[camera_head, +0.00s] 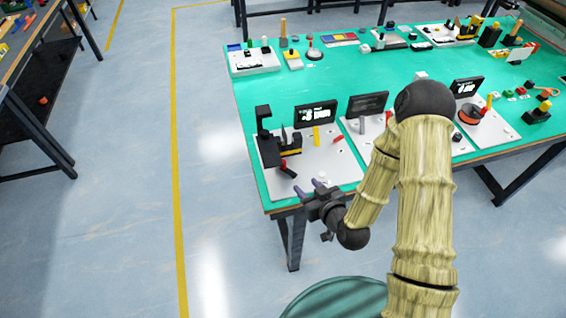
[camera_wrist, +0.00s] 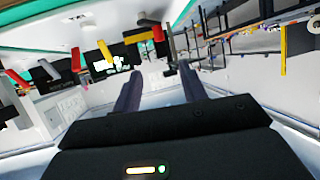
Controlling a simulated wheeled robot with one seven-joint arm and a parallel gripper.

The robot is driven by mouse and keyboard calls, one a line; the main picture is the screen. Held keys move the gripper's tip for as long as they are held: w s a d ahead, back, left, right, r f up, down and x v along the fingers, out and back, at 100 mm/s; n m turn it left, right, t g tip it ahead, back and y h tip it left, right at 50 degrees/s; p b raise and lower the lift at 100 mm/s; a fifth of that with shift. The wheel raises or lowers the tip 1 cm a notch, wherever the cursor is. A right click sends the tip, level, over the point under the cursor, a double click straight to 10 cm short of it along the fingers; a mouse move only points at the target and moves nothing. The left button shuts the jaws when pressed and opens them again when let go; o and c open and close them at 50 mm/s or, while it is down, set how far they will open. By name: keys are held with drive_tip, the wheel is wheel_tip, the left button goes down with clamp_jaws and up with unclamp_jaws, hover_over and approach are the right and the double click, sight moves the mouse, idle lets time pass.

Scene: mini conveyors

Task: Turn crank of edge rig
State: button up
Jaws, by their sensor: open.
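The edge rig is a white plate (camera_head: 322,160) at the table's near left corner. It carries a black bracket (camera_head: 266,140), a black-and-yellow mechanism (camera_head: 291,145) and a display (camera_head: 316,113). A small handle with a red part (camera_head: 288,166), seemingly the crank, sticks out low at the rig's left side. My gripper (camera_head: 311,190) is open and empty at the table's front edge, to the right of and nearer than the handle, apart from it. In the wrist view, my two dark fingers (camera_wrist: 159,84) stand apart, with red, yellow and black parts beyond them, seen tilted.
The green table (camera_head: 240,112) holds more rigs, including one with a dark display (camera_head: 367,104) to the right. My arm hides part of the table's middle front. A dark workbench (camera_head: 38,125) stands at left. Open floor (camera_head: 135,200) lies between.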

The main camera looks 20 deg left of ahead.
sight(285, 164)
drive_tip(key=p+x, duration=0.4)
drive_tip(key=x, duration=1.3)
drive_tip(key=shift+w+f, duration=0.1)
drive_tip(key=shift+w, duration=0.05)
clamp_jaws()
